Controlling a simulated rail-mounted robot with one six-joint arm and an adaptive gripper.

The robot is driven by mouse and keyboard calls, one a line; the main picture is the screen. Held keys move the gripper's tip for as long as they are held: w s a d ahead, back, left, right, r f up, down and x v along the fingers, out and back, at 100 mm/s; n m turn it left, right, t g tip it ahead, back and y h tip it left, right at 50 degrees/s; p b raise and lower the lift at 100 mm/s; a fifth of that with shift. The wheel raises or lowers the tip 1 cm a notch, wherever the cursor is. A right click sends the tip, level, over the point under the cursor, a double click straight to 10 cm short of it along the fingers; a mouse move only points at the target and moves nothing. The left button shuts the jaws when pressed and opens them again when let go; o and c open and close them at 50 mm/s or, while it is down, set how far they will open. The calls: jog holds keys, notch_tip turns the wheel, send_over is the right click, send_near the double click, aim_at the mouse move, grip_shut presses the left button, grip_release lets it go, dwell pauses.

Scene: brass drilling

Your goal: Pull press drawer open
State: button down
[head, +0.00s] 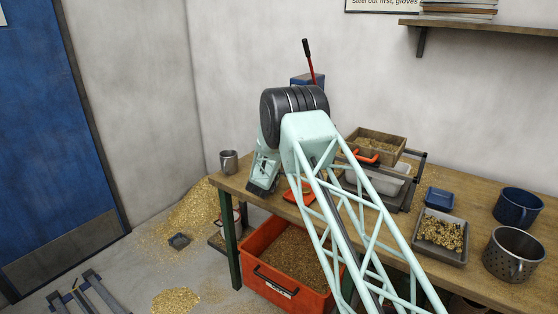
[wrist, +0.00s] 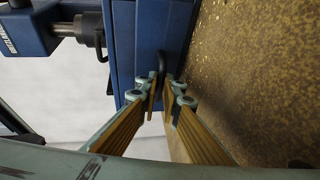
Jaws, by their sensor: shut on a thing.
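The blue press (head: 300,79), with its red lever, shows behind my arm in the head view, mostly hidden. In the wrist view, the blue drawer front (wrist: 145,30) is close ahead, with a dark bar handle (wrist: 163,63) on it. My gripper (wrist: 162,92) is shut on this handle, its two fingers on either side of it. In the head view my gripper is low over the left part of the bench, and its hold on the handle is hidden by my arm. How far the drawer stands out cannot be told.
A metal mug (head: 228,162) stands at the bench's left end. A wooden sieve box (head: 376,146) stands right of my arm, with a grey tray (head: 452,256) and a perforated pot (head: 513,254) farther right. An orange crate (head: 270,250) of shavings sits under the bench (head: 480,284).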

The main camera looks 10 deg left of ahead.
jog(key=s+a+p, duration=0.1)
jog(key=s+a, duration=0.1)
jog(key=s, duration=0.2)
jog(key=s+a+p, duration=0.1)
jog(key=s+a, duration=0.2)
jog(key=s, duration=0.2)
jog(key=s+a+p, duration=0.1)
jog(key=s+a, duration=0.2)
jog(key=s, duration=0.2)
jog(key=shift+s, duration=0.2)
jog(key=c, duration=2.8)
grip_release()
jog(key=shift+v, duration=6)
jog(key=shift+r, duration=0.1)
